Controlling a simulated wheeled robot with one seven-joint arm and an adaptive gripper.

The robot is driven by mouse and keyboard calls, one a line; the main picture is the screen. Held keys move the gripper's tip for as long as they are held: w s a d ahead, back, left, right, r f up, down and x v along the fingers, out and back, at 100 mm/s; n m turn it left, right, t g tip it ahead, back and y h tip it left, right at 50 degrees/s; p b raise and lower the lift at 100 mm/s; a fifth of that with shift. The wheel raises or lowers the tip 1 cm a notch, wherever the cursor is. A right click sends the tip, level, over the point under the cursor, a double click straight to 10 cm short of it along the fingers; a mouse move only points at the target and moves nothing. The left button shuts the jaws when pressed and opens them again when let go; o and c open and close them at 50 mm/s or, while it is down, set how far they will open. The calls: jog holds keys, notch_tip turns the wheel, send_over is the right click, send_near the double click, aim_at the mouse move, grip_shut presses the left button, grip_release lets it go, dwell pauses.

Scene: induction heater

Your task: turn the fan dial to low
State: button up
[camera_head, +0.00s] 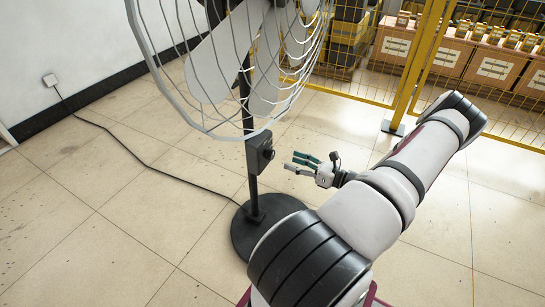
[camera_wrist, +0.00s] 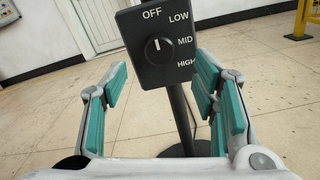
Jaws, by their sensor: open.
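The fan (camera_head: 255,60) stands on a black pole with a round black base (camera_head: 262,225). Its black control box (camera_head: 259,152) is on the pole below the cage. In the wrist view the box face (camera_wrist: 185,70) reads OFF, LOW, MID and HIGH. The round black fan dial (camera_wrist: 160,51) has a white mark that points up towards OFF. My gripper (camera_head: 303,163) is just right of the box, apart from it. In the wrist view my gripper (camera_wrist: 162,78) is open, with green-padded fingers on either side and nothing between them; the dial is ahead, slightly above.
A black cord (camera_head: 120,145) runs over the tiled floor from the fan base to a wall socket (camera_head: 50,80). The wire cage hangs above the box. A yellow mesh fence (camera_head: 410,70) with boxes behind it stands at the back right.

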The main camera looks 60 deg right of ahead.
aim_at(273, 154)
jog(key=w, duration=0.2)
jog(key=w+b, duration=0.1)
jog(key=w, duration=0.2)
jog(key=w+b, duration=0.1)
jog(key=w, duration=0.2)
jog(key=shift+w+a, duration=0.2)
jog(key=shift+a, duration=0.1)
jog(key=c, duration=1.2)
